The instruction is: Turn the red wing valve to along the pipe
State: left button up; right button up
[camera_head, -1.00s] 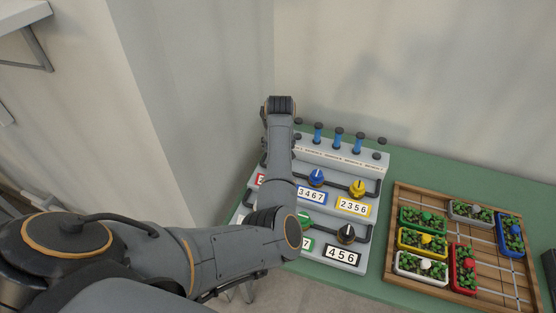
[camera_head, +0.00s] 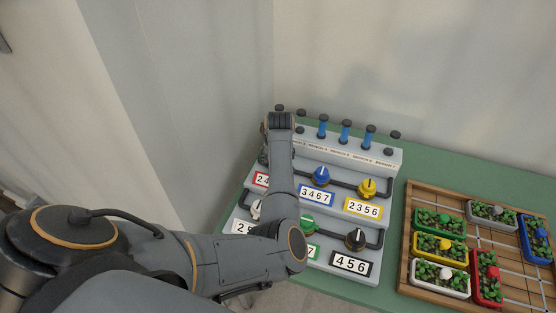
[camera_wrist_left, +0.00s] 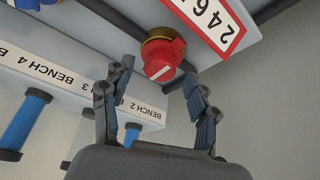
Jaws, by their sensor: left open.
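The red wing valve (camera_wrist_left: 161,60) shows in the left wrist view, a red knob with a white line on a brass collar on a dark pipe. My left gripper (camera_wrist_left: 160,92) is open, with one finger on either side just short of the valve. I cannot tell whether a finger touches it. A red-framed label (camera_wrist_left: 212,22) sits beside the valve. In the head view my left arm hides the valve, and only part of its red label (camera_head: 261,179) shows. My right gripper is in neither view.
The grey panel also carries a blue valve (camera_head: 321,176), a yellow valve (camera_head: 367,188), a green valve (camera_head: 307,223) and a black valve (camera_head: 355,239). Blue cylinders (camera_head: 346,132) stand along its back. A wooden tray (camera_head: 408,246) with planted pots is at the right on the green table.

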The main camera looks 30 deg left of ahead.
pick_arm(q)
jog(key=shift+w+a+f, duration=0.2)
jog(key=shift+w+f, duration=0.1)
jog(key=shift+f, duration=0.25)
jog(key=shift+s+r, duration=0.1)
jog(key=shift+r, duration=0.05)
jog(key=shift+s+d, duration=0.1)
jog(key=shift+c, duration=0.9)
jog(key=c, duration=1)
